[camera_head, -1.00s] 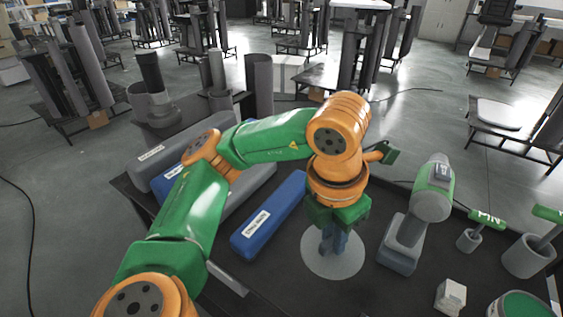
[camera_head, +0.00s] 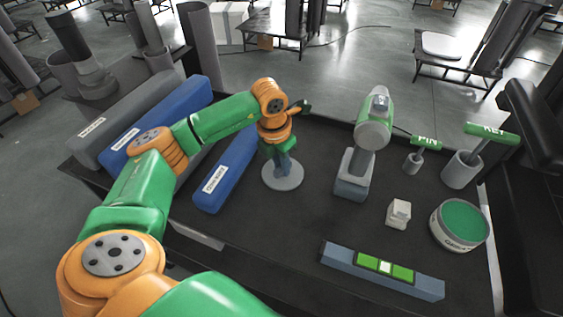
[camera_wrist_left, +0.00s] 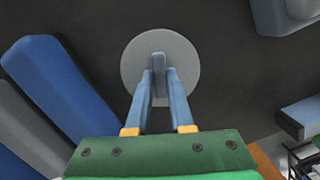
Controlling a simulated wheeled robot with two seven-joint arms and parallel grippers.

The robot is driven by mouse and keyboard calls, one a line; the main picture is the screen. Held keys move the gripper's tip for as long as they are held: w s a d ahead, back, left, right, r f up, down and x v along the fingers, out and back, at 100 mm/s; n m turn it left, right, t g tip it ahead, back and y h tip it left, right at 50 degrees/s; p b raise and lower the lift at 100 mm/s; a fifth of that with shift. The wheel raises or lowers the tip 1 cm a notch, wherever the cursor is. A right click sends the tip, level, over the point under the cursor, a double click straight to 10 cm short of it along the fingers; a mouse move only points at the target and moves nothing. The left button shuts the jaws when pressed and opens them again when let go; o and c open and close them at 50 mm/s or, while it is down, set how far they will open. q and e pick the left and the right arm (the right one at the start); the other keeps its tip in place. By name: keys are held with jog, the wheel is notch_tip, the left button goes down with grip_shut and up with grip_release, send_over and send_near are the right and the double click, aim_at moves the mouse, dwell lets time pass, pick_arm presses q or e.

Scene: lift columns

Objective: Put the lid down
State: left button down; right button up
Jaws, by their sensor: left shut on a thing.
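The lid is a light grey round disc (camera_head: 284,177) with an upright handle, at the centre of the head view. It lies flat over the dark table between a blue case and a drill. My left gripper (camera_head: 283,161) points down and is shut on the lid's handle. In the left wrist view the fingers (camera_wrist_left: 158,88) close on both sides of the handle, with the lid (camera_wrist_left: 185,55) beyond. I cannot tell whether the lid's underside touches the table. My right gripper does not show.
A blue case (camera_head: 225,172) lies left of the lid. A green and grey drill (camera_head: 372,135) stands to the right. Further right are a small white block (camera_head: 399,213), a round green-topped tub (camera_head: 460,225) and PIN and KEY tools. A level (camera_head: 382,270) lies in front. Dark table (camera_head: 280,230) is bare before the lid.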

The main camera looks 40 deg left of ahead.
aim_at(276, 171)
pick_arm(q)
jog(key=shift+f, duration=0.1)
jog(key=c, duration=1.2)
grip_release()
jog(key=shift+f, duration=0.1)
jog(key=shift+c, duration=0.2)
jog(key=o, duration=0.4)
jog(key=shift+o, duration=0.2)
jog(key=shift+r, duration=0.2)
notch_tip(276, 171, up, 12)
jog(key=s, duration=0.1)
jog(key=shift+s+b, duration=0.35)
jog(key=shift+s, duration=0.05)
jog(key=shift+a, duration=0.1)
